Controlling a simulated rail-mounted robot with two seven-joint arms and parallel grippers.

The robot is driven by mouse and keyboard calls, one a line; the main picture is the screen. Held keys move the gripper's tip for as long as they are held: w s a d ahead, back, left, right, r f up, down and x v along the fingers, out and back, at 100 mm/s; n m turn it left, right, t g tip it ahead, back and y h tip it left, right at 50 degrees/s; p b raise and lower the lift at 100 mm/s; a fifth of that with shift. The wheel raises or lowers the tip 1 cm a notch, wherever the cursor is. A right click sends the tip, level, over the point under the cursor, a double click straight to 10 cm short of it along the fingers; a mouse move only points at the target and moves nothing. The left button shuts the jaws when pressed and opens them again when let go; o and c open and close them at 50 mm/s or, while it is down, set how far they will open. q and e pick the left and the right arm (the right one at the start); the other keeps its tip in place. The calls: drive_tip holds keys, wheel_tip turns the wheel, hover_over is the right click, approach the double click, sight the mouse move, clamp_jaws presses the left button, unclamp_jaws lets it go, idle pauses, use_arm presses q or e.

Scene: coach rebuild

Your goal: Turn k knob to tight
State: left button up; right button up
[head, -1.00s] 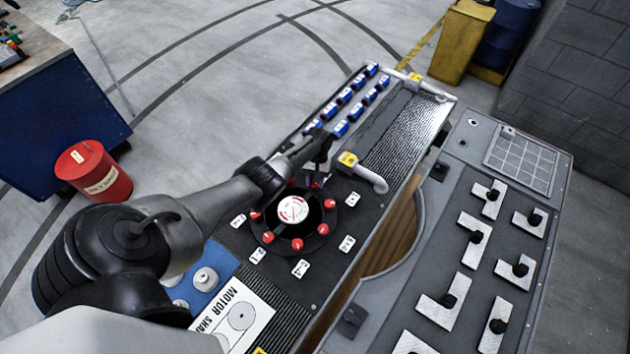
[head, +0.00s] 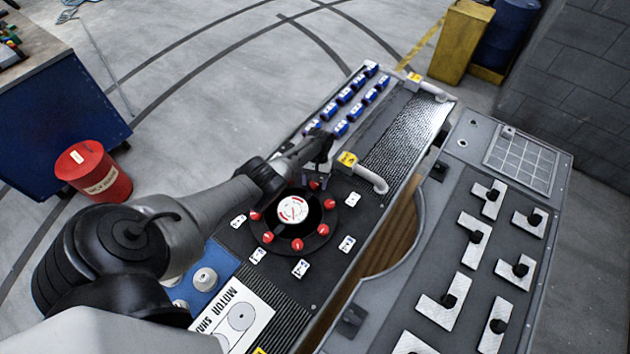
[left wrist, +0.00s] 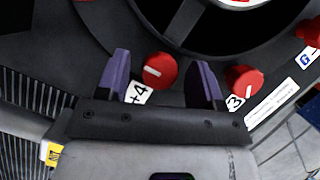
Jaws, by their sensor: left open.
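Several red knobs sit around a black ring with a white and red dial (head: 293,209) at its centre. One red knob (left wrist: 159,71) with a white pointer line stands between the two purple fingers of my left gripper (left wrist: 165,80) in the left wrist view, with a gap on each side. The white label (left wrist: 139,92) beside it is partly readable, and I cannot tell whether it is the k knob. In the head view my left gripper (head: 315,177) is open at the far side of the ring. My right gripper is not in view.
Another red knob (left wrist: 244,79) is just right of the gripper. A white handle (head: 370,178) with a yellow tag is close by in the head view. Blue labelled parts (head: 341,128) lie beyond. A second panel with metal L-shaped pieces (head: 437,313) is at the right.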

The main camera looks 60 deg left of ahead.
use_arm(q)
drive_tip(key=p+v, duration=0.1)
drive_tip(key=v, duration=1.3)
drive_tip(key=shift+p, duration=0.3)
drive_tip(key=shift+d, duration=0.1)
